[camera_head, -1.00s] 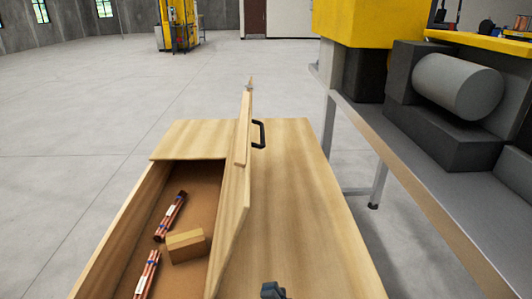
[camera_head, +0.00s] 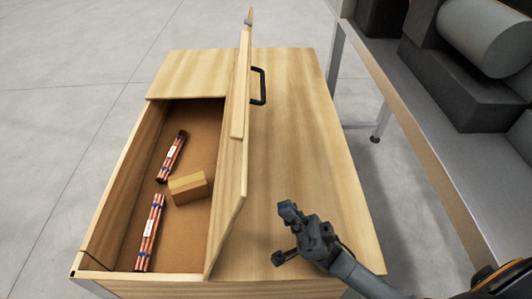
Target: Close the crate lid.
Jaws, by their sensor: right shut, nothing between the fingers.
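A light wooden crate (camera_head: 119,187) fills the middle of the head view. Its lid (camera_head: 232,185) stands open, roughly upright along the right side of the open compartment. A black handle (camera_head: 261,86) sits on the lid's right face, toward the far end. Inside the compartment lie two bundles of copper tubes (camera_head: 172,157) (camera_head: 149,233) and a small cardboard box (camera_head: 189,188). My right gripper (camera_head: 285,230) is shut and empty, over the wooden top at the lower right, to the right of the lid and apart from it. My left gripper is not in view.
A grey metal bench (camera_head: 440,130) with dark machine blocks and a grey cylinder (camera_head: 487,35) stands along the right side. The wooden top (camera_head: 305,150) right of the lid is clear. Bare grey floor (camera_head: 60,110) lies to the left.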

